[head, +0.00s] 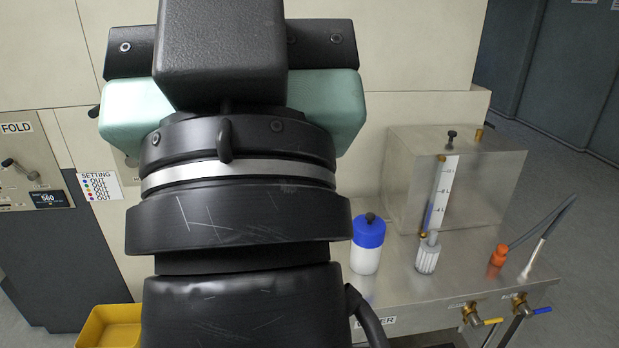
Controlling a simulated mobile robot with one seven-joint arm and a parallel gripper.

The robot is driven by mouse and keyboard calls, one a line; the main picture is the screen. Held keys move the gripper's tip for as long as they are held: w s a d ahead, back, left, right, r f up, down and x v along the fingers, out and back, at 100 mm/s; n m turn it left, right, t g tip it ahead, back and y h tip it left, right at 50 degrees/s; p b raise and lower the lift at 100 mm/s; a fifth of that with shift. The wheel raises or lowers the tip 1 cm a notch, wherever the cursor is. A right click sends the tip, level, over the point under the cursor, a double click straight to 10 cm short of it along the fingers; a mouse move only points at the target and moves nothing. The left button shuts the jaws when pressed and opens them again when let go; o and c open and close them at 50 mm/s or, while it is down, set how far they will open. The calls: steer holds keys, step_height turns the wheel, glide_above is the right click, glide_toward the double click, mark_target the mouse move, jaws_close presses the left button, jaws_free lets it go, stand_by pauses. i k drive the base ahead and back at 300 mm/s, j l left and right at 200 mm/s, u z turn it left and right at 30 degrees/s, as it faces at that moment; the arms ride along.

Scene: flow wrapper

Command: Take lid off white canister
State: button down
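The white canister (364,260) stands upright on the steel bench top, just right of my arm in the head view. Its wide blue lid (369,232) is on it, with a small black knob (370,217) on top. My gripper (235,95) is seen from behind, large and close, in the left half of the view. It shows black and mint-green housing. Its fingertips are hidden behind the housing and wrist, so I cannot see whether it is open or holds anything. In the picture it is left of and above the canister.
A steel tank (395,175) with a level gauge (441,195) stands behind. A ribbed white fitting (427,257) and an orange cap (498,256) are on the bench (400,290) to the right. Valves (473,315) stick out in front. A yellow bin (108,325) is lower left.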

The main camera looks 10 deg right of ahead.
mark_target(369, 230)
steer(key=i+l+u, duration=0.1)
steer(key=i+l, duration=0.25)
steer(key=l, duration=0.3)
steer(key=i+l+u, duration=0.25)
steer(key=l, duration=0.4)
steer(key=i+l+u, duration=0.1)
steer(key=i+l, duration=0.25)
steer(key=l, duration=0.35)
steer(key=i+l+u, duration=0.15)
steer(key=l, duration=0.25)
